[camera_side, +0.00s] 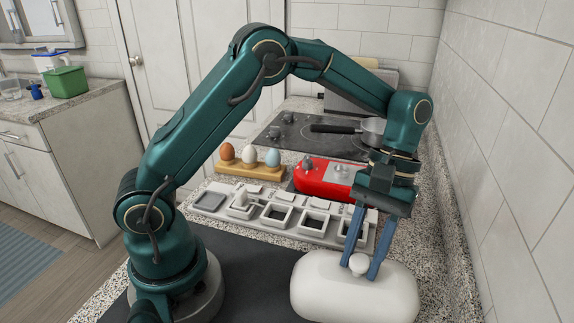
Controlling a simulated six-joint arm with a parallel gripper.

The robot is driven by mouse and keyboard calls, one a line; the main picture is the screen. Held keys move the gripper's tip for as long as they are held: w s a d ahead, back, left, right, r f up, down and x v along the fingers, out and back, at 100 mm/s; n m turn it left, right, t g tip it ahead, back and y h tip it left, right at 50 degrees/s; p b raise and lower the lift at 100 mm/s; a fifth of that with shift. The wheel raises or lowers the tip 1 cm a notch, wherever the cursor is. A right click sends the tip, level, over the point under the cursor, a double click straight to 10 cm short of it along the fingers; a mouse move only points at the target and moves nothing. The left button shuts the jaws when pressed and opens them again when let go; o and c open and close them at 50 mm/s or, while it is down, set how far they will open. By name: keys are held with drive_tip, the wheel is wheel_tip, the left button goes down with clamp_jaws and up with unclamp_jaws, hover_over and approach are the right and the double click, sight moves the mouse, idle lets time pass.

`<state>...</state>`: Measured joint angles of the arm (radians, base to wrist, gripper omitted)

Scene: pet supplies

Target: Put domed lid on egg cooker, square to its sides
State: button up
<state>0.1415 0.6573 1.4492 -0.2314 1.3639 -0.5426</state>
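The domed lid (320,291) is a smooth white rounded oblong with a round knob (358,265) on top. It is at the lower right of the side view, and I cannot tell whether it rests on the counter or hangs above it. My gripper (360,268) points down at the lid, with its two blue fingers on either side of the knob. I cannot tell whether the fingers touch the knob. The egg cooker appears to be the red appliance (311,184) behind, with a grey-white top and a small knob; my gripper and arm hide its right part.
A white tray (232,219) with several square compartments lies between lid and red appliance. A wooden holder (250,173) carries three eggs. A pan (372,131) sits on the dark cooktop (285,128) behind. A tiled wall (520,170) bounds the right. A dark mat (250,270) lies by my base.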

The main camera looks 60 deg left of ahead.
clamp_jaws()
idle(1.1)
